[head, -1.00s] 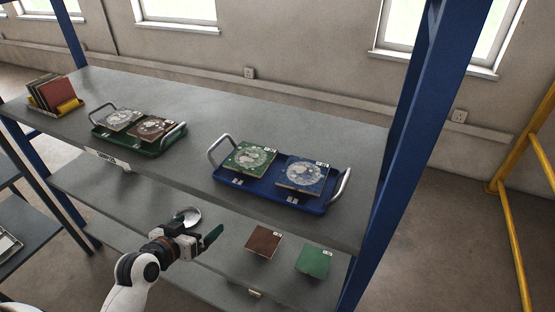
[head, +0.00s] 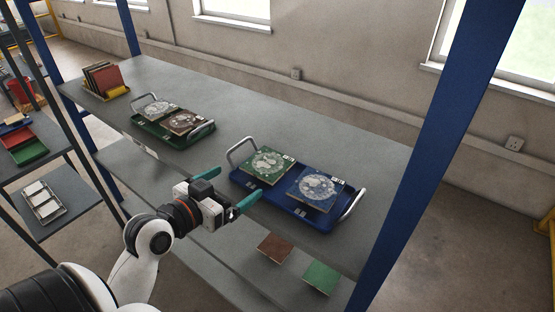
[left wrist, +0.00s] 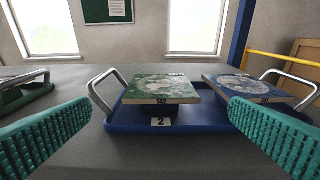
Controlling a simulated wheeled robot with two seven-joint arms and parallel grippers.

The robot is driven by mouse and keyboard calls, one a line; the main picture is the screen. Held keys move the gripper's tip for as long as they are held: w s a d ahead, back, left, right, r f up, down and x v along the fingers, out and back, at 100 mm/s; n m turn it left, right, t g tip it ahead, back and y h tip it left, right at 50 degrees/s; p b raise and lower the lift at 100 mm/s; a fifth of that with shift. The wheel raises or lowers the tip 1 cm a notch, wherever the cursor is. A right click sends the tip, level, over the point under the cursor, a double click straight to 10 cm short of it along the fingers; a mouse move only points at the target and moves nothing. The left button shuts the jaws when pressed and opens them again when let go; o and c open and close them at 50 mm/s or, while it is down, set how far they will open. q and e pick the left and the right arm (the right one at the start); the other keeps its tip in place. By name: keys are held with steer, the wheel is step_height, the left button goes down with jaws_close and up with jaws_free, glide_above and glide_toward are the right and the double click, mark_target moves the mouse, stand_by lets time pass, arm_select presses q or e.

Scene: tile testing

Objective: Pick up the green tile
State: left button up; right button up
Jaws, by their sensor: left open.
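A green tile with a pale round pattern (head: 267,163) lies on the left part of a blue tray (head: 296,207) on the upper shelf. It also shows in the left wrist view (left wrist: 160,87), straight ahead. A blue patterned tile (head: 317,187) lies on the tray's right part. A plain green tile (head: 321,277) lies on the lower shelf. My left gripper (head: 231,187) is open and empty, with teal fingers apart, in front of and to the left of the blue tray. In the wrist view its fingers frame the patterned green tile without touching it. My right gripper is not seen.
The blue tray has upright metal handles (head: 241,150) at both ends. A green tray (head: 165,135) with two tiles stands further left. A brown tile (head: 274,247) lies on the lower shelf. A blue rack post (head: 420,150) rises at the right.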

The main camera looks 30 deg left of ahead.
mark_target(265, 165)
arm_select(q)
steer(key=p+x, duration=0.1)
steer(key=x, duration=0.4)
steer(key=shift+w+a+r+p, duration=0.1)
steer(key=shift+p, duration=0.25)
steer(key=shift+w, duration=0.35)
steer(key=shift+w+d+p, duration=0.25)
steer(key=shift+w+p, duration=0.15)
steer(key=shift+w, duration=0.25)
steer(key=x, duration=0.1)
steer(key=p+x, duration=0.1)
steer(key=x, duration=0.1)
steer(key=shift+w+f, duration=0.25)
steer(key=shift+f, duration=0.1)
steer(key=shift+w+d+f, duration=0.15)
steer(key=shift+w+f, duration=0.05)
steer(key=shift+w, duration=0.2)
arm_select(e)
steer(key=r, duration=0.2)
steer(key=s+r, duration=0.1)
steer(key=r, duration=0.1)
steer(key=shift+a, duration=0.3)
arm_select(q)
steer(key=shift+s, duration=0.1)
steer(key=shift+c, duration=0.3)
